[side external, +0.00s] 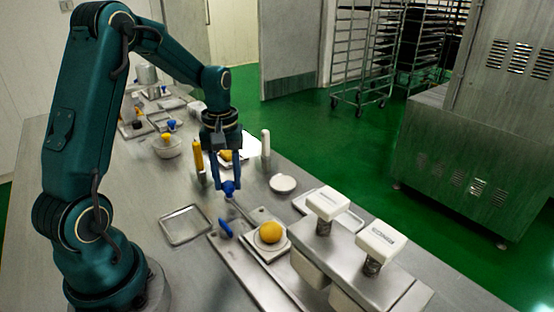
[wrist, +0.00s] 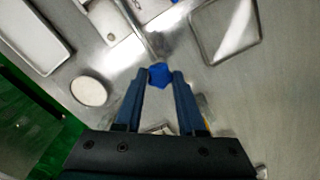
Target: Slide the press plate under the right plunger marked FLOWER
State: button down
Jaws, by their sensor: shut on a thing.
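My gripper (side external: 229,188) is shut on a blue knob (wrist: 160,75). A thin metal rod (wrist: 143,30) runs from the knob toward the press plate (side external: 262,250). The plate lies on a metal track, with a round orange-yellow ball (side external: 270,231) on a pale disc on top. Two plungers with white block heads, a left one (side external: 327,204) and a right one (side external: 382,239), stand on a metal housing to the right of the plate. Their labels are too small to read. The plate is left of both plungers, not under either. The ball is out of the wrist view.
A second blue handle (side external: 225,228) lies beside the track. An empty square tray (side external: 186,225) is to the left. A small white dish (side external: 283,183) and a yellow bottle (side external: 197,155) stand behind. A bowl (side external: 167,147) is further back.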

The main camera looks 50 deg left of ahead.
jog(key=shift+d, duration=0.15)
dwell(0.6)
send_over(260, 227)
dwell(0.4)
jog(key=c, duration=0.5)
grip_release()
jog(key=shift+r, duration=2.6)
